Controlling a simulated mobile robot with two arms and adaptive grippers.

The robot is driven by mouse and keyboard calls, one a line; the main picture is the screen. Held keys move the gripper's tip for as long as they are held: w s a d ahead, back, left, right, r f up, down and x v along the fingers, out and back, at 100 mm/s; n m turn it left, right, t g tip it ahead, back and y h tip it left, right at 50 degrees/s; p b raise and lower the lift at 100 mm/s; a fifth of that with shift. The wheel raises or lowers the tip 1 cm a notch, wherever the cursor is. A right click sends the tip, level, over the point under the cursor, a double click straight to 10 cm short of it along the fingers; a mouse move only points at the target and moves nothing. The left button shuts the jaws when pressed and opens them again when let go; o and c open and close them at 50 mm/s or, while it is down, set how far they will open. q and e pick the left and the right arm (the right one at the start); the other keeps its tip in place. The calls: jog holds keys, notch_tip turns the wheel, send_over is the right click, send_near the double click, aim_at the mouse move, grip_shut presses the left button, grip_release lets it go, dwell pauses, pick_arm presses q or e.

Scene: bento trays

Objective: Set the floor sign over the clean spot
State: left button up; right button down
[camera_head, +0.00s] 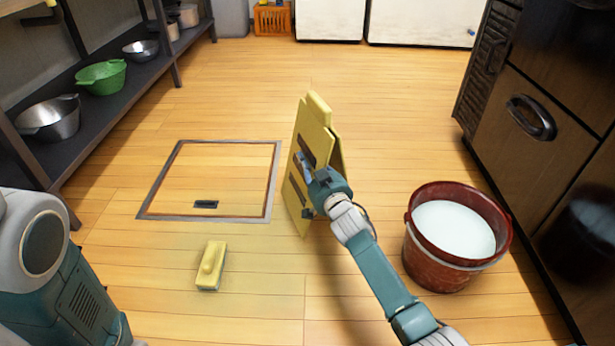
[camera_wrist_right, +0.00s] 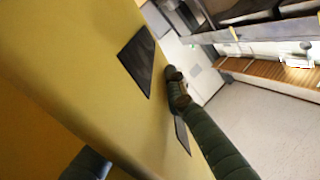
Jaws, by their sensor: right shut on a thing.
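The yellow floor sign (camera_head: 308,125) is upright and partly spread in the middle of the head view, just right of the framed floor hatch. My right gripper (camera_head: 318,180) is shut on the sign at its near side. Whether the sign's lower edge touches the floor, I cannot tell. In the right wrist view the sign's yellow panel (camera_wrist_right: 75,60) fills the left side, with dark patches on it. No clean spot stands out clearly on the wooden floor. My left gripper is not in view.
A yellow scrubbing brush (camera_head: 211,265) lies in front of the floor hatch (camera_head: 275,185). A red bucket (camera_head: 435,262) of whitish liquid stands to the right, near dark cabinets (camera_head: 530,150). A shelf (camera_head: 125,85) with bowls lines the left. The floor behind the sign is clear.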

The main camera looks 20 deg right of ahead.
notch_tip(320, 180, down, 4)
jog(key=b, duration=0.3)
jog(key=shift+r, duration=0.1)
jog(key=c, duration=1.8)
grip_release()
jog(key=shift+f, duration=0.2)
jog(key=shift+s, duration=0.1)
